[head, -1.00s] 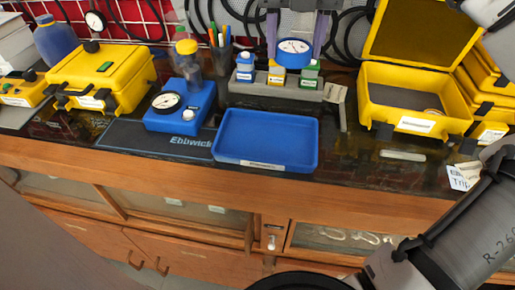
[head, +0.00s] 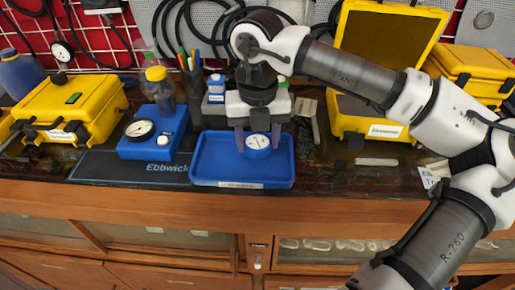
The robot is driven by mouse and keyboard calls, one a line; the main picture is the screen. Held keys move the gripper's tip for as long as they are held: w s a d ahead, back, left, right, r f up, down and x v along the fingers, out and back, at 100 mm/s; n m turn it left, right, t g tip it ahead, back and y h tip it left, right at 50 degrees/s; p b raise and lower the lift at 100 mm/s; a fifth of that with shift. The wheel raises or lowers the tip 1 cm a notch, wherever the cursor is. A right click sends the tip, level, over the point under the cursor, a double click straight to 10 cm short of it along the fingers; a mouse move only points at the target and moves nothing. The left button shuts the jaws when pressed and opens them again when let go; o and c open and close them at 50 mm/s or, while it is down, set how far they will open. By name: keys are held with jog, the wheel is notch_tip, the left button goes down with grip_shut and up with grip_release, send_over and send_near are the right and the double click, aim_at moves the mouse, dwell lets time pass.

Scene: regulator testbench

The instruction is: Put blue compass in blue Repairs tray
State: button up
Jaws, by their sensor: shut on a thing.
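The blue compass (head: 258,144), a round blue body with a white dial, is between the purple-grey fingers of my gripper (head: 258,138). My gripper points down and is shut on it. The blue Repairs tray (head: 215,172) lies on the dark bench, with a white label on its front wall. My gripper and wrist hide part of the rack behind.
A blue gauge unit (head: 150,146) stands left of the tray on a dark Ebbwick mat (head: 110,170). A closed yellow case (head: 75,110) is at the left. An open yellow case (head: 375,118) is at the right, behind my arm. A pen cup and bottles stand behind.

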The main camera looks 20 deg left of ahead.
aim_at(258, 142)
jog(key=shift+f, duration=1.85)
jog(key=shift+f, duration=0.15)
jog(key=o, duration=1)
notch_tip(258, 142, up, 12)
jog(key=shift+r, duration=0.2)
